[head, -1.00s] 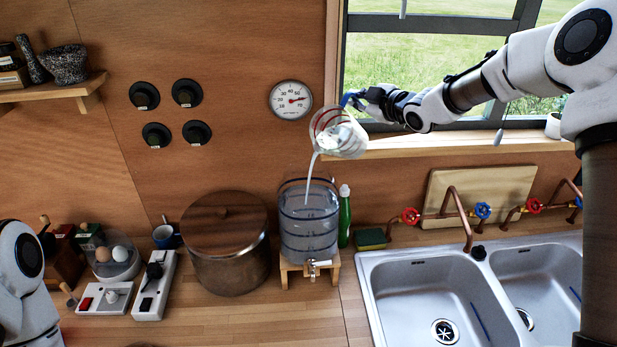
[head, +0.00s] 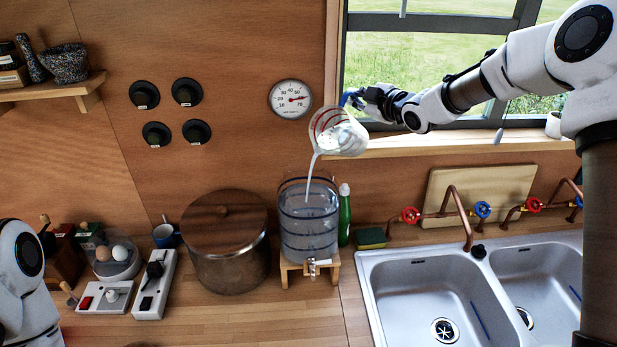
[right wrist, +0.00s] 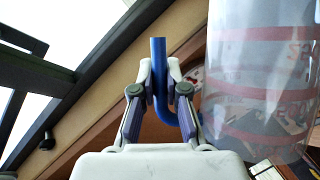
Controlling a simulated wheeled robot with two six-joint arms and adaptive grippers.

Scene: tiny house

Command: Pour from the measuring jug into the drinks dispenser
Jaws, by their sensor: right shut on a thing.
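My right gripper (head: 364,101) is shut on the blue handle of the clear measuring jug (head: 338,132), which has red markings. The jug is tilted to the left above the drinks dispenser (head: 308,222), and a whitish stream runs from its lip down into the dispenser's open top. The dispenser is clear with dark bands, stands on a small wooden stand and has a metal tap at its front. In the right wrist view the fingers clasp the blue handle (right wrist: 159,75), with the jug (right wrist: 262,80) at the right. My left arm shows at the lower left; its gripper is out of view.
A large lidded pot (head: 227,243) stands just left of the dispenser. A green bottle (head: 344,215) and a sponge (head: 371,238) are to its right, then the double sink (head: 385,270). The counter front (head: 250,325) is clear.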

